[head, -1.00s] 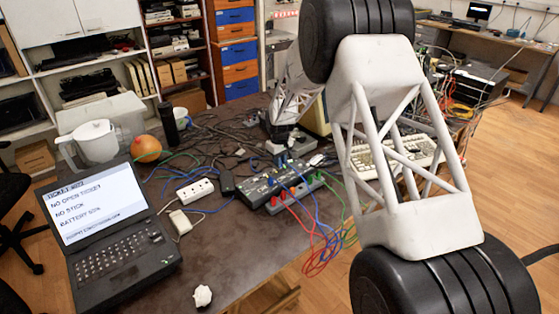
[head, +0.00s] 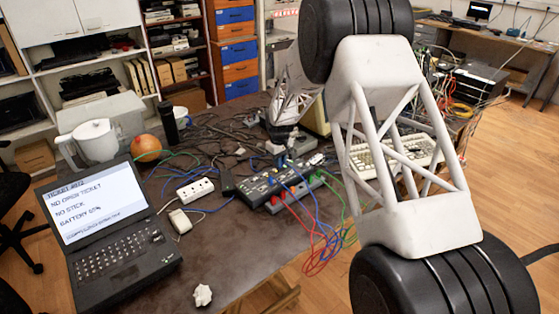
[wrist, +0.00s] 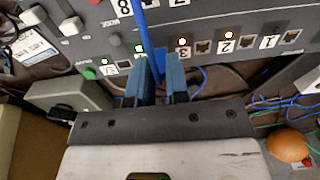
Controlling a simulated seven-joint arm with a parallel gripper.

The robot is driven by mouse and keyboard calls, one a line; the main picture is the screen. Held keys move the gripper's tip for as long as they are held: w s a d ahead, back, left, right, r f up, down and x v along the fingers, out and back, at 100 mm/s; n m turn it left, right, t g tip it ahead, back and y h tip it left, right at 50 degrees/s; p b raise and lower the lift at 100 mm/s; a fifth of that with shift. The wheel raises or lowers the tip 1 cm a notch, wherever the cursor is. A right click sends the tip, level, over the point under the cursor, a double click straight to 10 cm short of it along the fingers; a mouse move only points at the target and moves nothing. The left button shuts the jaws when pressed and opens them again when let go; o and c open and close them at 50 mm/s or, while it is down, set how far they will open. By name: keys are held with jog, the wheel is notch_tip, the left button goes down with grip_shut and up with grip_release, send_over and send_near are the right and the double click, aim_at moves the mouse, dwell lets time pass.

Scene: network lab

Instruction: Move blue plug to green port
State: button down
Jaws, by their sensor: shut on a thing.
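My gripper (wrist: 160,72) has its two blue fingers shut on the blue plug (wrist: 159,66), which is mostly hidden between them. A blue cable (wrist: 148,22) runs up from it across the panel. The fingers are at the edge of the grey switch panel (wrist: 205,20), beside the row of numbered ports. I cannot tell which is the green port, or whether the plug touches the panel. In the head view, my gripper (head: 275,148) is at the switch's far edge.
Red, blue and green cables (head: 318,240) hang from the switch's front. A white power strip (head: 195,190), a laptop (head: 115,225), an orange ball (head: 147,147) and a white jug (head: 92,140) stand left. A keyboard (head: 375,163) lies right. The table's front middle is mostly clear.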

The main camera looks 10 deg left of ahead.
jog(key=shift+f, duration=0.1)
jog(key=c, duration=1)
grip_release()
jog(key=shift+c, duration=0.2)
jog(key=shift+r, duration=3.95)
